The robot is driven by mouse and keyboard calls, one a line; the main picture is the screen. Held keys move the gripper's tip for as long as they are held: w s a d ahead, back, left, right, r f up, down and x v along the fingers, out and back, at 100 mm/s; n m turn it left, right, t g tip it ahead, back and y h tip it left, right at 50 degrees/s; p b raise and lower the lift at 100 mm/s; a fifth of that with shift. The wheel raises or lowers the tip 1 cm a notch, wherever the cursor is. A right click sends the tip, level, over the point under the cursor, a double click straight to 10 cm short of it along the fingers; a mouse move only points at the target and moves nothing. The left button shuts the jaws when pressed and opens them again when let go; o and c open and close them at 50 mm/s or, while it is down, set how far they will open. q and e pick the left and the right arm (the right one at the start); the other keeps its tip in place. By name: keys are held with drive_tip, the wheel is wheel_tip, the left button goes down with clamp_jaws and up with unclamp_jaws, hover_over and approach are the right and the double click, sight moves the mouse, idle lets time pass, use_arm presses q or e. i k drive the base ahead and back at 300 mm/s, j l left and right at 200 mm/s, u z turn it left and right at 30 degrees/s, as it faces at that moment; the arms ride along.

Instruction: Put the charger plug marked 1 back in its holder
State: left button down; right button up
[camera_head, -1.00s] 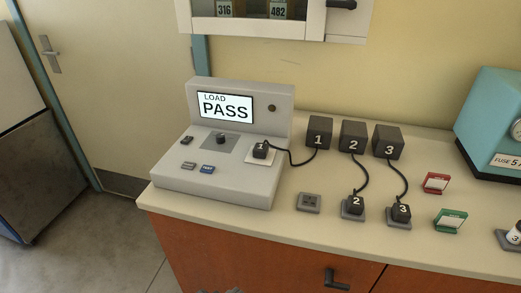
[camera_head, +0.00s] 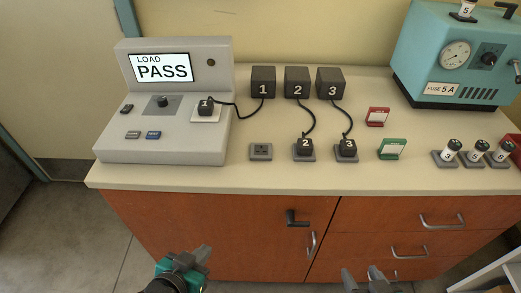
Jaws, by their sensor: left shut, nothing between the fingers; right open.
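The charger plug marked 1 (camera_head: 206,106) is black and sits in the white socket plate (camera_head: 205,118) on top of the grey tester (camera_head: 150,150). Its cord runs right to the black charger box marked 1 (camera_head: 263,82). An empty grey holder (camera_head: 261,152) lies on the counter below box 1. The tester's screen (camera_head: 162,68) reads "LOAD PASS". My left gripper (camera_head: 205,253) is shut and empty, low in front of the cabinet. My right gripper (camera_head: 362,276) is open and empty at the bottom edge. Both are well below the counter top and apart from the plug.
Plug 2 (camera_head: 304,147) and plug 3 (camera_head: 346,148) sit in holders right of the empty one. Red (camera_head: 377,117) and green (camera_head: 392,149) card stands are further right, then several fuses and a teal machine (camera_head: 455,60). The counter's front strip (camera_head: 230,182) is clear.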

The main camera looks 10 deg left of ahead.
sight(205, 107)
drive_tip(key=j+z, duration=0.35)
drive_tip(key=k+j+z, duration=0.15)
drive_tip(key=j+z, duration=0.25)
drive_tip(key=k+j+z, duration=0.15)
drive_tip(key=j+z, duration=0.2)
drive_tip(key=j, duration=0.1)
